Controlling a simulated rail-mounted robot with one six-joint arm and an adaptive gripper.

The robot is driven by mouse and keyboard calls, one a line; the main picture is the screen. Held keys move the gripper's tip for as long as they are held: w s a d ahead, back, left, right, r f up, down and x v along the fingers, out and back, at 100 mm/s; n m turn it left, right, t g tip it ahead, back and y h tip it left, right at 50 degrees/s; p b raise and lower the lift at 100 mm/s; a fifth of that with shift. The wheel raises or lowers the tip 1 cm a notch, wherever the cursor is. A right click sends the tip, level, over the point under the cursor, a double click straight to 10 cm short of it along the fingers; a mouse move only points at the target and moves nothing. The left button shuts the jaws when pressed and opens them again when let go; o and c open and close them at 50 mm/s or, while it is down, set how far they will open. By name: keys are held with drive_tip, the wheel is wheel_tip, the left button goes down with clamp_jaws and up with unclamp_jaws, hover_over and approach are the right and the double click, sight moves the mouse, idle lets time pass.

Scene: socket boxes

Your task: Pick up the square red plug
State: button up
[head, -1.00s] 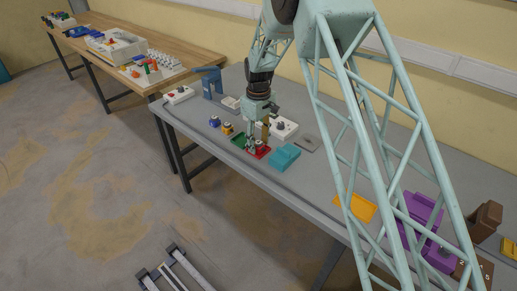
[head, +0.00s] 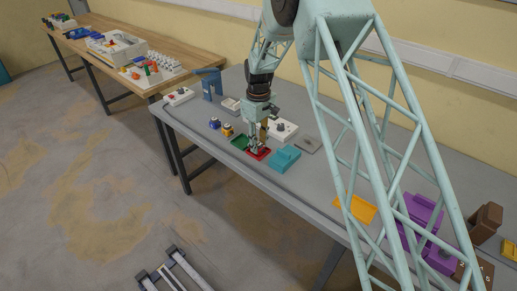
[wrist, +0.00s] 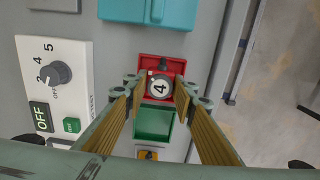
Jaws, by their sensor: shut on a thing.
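The square red plug (wrist: 160,86) sits in the red socket box (wrist: 148,62) in the wrist view, with a round cap marked 4 on top. My gripper (wrist: 161,94) points down over it, with one finger at each side, shut on the plug. In the head view, my gripper (head: 257,146) is low at the red box (head: 264,156) and hides most of the plug. I cannot tell whether the plug is lifted at all.
An empty-looking green box (wrist: 153,122) adjoins the red one. A teal box (head: 285,157) stands to the right, and a white panel with a dial (wrist: 58,100) lies close by. Yellow (head: 228,130) and blue (head: 214,123) plugs stand to the left.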

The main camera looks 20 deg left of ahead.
drive_tip(key=shift+r, duration=0.2)
drive_tip(key=shift+r, duration=1.65)
drive_tip(key=s+d+r, duration=0.1)
drive_tip(key=s+d, duration=0.9)
drive_tip(key=s, duration=0.2)
drive_tip(key=shift+s+r+p, duration=0.15)
drive_tip(key=shift+s+p, duration=0.05)
drive_tip(key=shift+p, duration=0.25)
drive_tip(key=shift+d, duration=0.15)
drive_tip(key=w+d+r+m, duration=0.1)
drive_tip(key=d+m, duration=0.5)
drive_tip(key=d, duration=1.3)
drive_tip(key=w+d+r+m+b, duration=0.1)
drive_tip(key=w+d+m, duration=0.3)
drive_tip(key=d, duration=1.5)
drive_tip(key=r+m, duration=0.1)
drive_tip(key=m, duration=0.2)
drive_tip(key=shift+w+d+m, duration=0.2)
drive_tip(key=shift+d+m, duration=0.1)
drive_tip(key=shift+d, duration=0.05)
drive_tip(key=shift+a, duration=0.2)
